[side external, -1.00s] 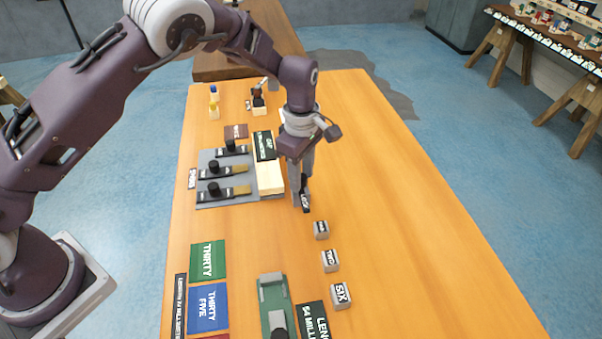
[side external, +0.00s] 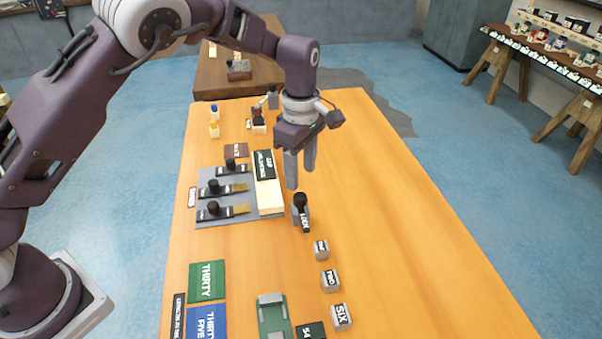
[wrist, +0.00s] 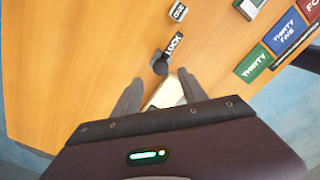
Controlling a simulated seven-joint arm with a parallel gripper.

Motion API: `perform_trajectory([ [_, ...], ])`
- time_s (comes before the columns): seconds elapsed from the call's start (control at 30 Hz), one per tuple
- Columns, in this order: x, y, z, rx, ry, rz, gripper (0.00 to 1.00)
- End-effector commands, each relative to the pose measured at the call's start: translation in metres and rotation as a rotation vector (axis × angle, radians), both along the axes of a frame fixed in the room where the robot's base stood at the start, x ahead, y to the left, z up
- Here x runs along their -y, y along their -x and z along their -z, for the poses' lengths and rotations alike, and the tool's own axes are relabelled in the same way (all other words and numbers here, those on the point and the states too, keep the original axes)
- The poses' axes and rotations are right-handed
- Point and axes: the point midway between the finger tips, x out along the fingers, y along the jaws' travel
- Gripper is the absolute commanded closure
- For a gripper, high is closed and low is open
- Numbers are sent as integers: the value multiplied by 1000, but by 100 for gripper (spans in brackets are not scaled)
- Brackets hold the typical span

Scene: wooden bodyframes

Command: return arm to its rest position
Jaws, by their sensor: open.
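My gripper (side external: 301,172) is open and empty. Its fingers point down above the wooden table (side external: 390,240). Below the fingertips stands a black-knobbed stamp-like piece (side external: 301,212) with a dark lettered label on its front; it is apart from the fingers. In the wrist view my gripper (wrist: 158,95) has its two fingers spread, and the knobbed piece (wrist: 161,66) shows just beyond them with its label.
Left of it lies a grey board (side external: 215,205) with several knobbed pieces, and a cream block (side external: 270,198). Several lettered grey blocks (side external: 330,280) stand in front. Green (side external: 207,281) and blue (side external: 206,322) cards lie front left. The table's right side is clear.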

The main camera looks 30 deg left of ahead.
Motion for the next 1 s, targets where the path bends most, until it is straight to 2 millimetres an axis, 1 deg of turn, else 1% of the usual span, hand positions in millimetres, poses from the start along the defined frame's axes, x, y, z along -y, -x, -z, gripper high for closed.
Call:
perform_trajectory([
  [0.07, 0, 0, -1, 1, 2, 2, 50],
  [0.13, -4, 4, -14, 11, 17, 28, 50],
  [0.17, -8, 7, -26, 20, 29, 52, 50],
  [0.23, -20, 23, -64, 55, 68, 150, 50],
  [0.27, -26, 34, -83, 76, 85, 209, 50],
  [0.3, -34, 52, -108, 107, 103, 299, 50],
  [0.37, -47, 83, -141, 163, 114, 449, 50],
  [0.4, -54, 107, -160, 204, 109, 555, 50],
  [0.47, -64, 145, -183, 268, 83, 726, 50],
  [0.5, -70, 172, -194, 307, 49, 842, 50],
  [0.57, -78, 211, -203, 358, -22, 1016, 50],
  [0.6, -82, 235, -204, 382, -79, 1123, 50],
  [0.7, -91, 282, -196, 405, -226, 1344, 50],
  [0.8, -98, 309, -185, 394, -337, 1481, 50],
  [0.83, -99, 313, -182, 390, -359, 1508, 50],
  [0.9, -101, 319, -178, 383, -388, 1544, 50],
  [1.0, -101, 321, -177, 379, -396, 1557, 50],
])
